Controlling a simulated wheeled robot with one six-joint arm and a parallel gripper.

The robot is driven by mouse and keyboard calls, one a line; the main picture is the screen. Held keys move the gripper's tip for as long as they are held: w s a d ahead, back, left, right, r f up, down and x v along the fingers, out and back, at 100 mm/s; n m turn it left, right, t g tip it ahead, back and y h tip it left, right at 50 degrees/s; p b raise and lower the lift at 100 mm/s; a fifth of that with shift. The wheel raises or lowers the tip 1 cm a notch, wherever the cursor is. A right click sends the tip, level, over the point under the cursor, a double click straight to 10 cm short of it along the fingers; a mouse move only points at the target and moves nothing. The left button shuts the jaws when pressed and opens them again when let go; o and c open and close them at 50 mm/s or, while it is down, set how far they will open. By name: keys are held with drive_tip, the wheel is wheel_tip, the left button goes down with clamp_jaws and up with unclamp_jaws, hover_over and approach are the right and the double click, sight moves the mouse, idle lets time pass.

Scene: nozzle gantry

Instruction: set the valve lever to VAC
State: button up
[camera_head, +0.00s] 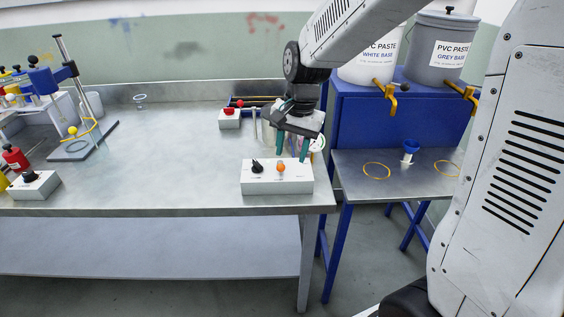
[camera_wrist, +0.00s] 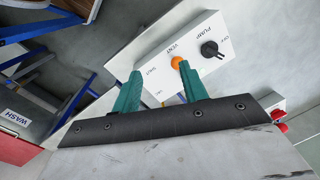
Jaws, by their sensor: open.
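A white control box (camera_head: 277,187) stands on the bench's right front corner. It also shows in the wrist view (camera_wrist: 215,62). On it is the valve lever with an orange ball (camera_head: 281,167), seen also in the wrist view (camera_wrist: 176,63) close to the VENT label. Further labels on its other side are small and hard to read. A black pump knob (camera_head: 257,167) sits beside it, also in the wrist view (camera_wrist: 211,49). My gripper (camera_head: 290,157) is open over the box with teal fingers pointing down. In the wrist view (camera_wrist: 160,68) the orange ball is near one fingertip; contact is unclear.
A small box with a red knob (camera_head: 229,117) and tubes stand behind the gripper. A gantry with a blue arm (camera_head: 50,80) is at the left. Paste buckets (camera_head: 437,50) stand on a blue cabinet at the right. The middle of the bench (camera_head: 180,150) is clear.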

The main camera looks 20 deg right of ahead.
sight(282, 165)
drive_tip(key=w+f, duration=0.1)
drive_tip(key=f, duration=0.1)
drive_tip(key=w+f+m, duration=0.1)
drive_tip(key=f, duration=0.1)
drive_tip(key=w+a+f+m+t, duration=0.1)
drive_tip(key=f, duration=0.1)
drive_tip(key=shift+w+f, duration=0.3)
drive_tip(key=shift+w, duration=0.05)
clamp_jaws()
